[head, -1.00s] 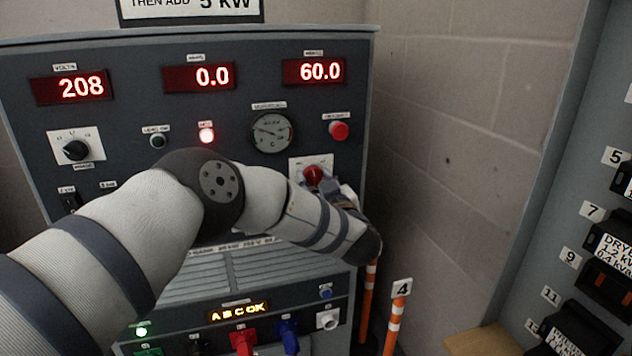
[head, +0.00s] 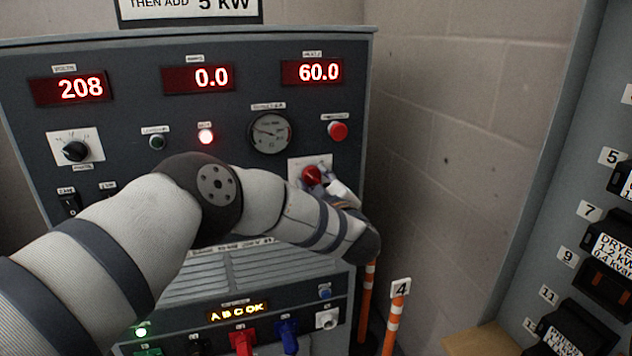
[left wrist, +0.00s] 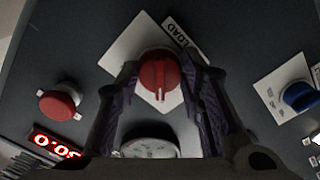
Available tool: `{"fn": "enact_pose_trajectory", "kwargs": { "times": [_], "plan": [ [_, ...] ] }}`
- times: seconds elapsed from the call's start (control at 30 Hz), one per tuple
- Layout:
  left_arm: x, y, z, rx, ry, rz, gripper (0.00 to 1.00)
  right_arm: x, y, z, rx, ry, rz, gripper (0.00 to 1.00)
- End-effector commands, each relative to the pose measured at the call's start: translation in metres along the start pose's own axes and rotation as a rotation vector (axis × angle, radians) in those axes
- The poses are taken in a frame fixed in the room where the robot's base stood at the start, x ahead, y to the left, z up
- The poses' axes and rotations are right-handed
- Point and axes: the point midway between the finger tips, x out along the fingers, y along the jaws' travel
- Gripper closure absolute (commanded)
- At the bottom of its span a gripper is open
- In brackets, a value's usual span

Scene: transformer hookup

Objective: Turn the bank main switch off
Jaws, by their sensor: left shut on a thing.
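The main switch is a red rotary knob (head: 312,174) on a pale square plate at the right of the dark panel. It also shows in the left wrist view (left wrist: 160,75), on a tilted white plate by a label that reads "LOAD" in part. A light mark on the knob points toward the bottom of that view. My left gripper (head: 327,182) is at the knob, its arm crossing the panel from the left. In the wrist view its two dark fingers (left wrist: 162,78) are shut on the knob's sides. My right gripper is not in view.
A red push button (head: 338,131) sits above the knob, with a round gauge (head: 271,133) to its left. Red displays read 208, 0.0 and 60.0. Orange-and-white posts (head: 394,325) stand below right. A block wall (head: 460,150) is close on the right.

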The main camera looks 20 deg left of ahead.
Motion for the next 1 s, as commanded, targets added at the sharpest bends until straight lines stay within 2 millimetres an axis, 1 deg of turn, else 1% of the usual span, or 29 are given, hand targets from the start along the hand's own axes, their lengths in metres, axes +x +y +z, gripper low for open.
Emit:
{"fn": "enact_pose_trajectory", "kwargs": {
  "times": [0.4, 0.43, 0.5, 0.77, 0.83, 0.87, 0.93, 1.0],
  "plan": [
    [0.000, -0.001, 0.001, -0.005, -0.002, -0.001, 0.93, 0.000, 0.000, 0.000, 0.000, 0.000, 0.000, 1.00],
    [0.000, -0.001, 0.001, -0.005, -0.002, -0.001, 0.58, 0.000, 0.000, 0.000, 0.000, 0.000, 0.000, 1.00],
    [0.000, -0.001, 0.001, -0.005, -0.002, -0.001, 0.46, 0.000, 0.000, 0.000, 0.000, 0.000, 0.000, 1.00],
    [0.000, 0.000, 0.001, -0.004, -0.001, 0.000, 0.46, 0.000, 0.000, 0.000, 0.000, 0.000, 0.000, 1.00],
    [-0.005, 0.000, 0.001, -0.003, -0.003, 0.000, 0.46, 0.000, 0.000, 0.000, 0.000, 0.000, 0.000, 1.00],
    [-0.008, 0.000, 0.001, -0.003, -0.003, 0.000, 0.46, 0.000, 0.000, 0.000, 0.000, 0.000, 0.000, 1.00],
    [-0.023, 0.001, 0.001, -0.003, -0.005, 0.001, 0.46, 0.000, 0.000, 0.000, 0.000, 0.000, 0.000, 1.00],
    [-0.042, 0.001, 0.002, -0.001, -0.006, 0.003, 0.46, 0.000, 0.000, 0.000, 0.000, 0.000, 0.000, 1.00]
  ]
}}
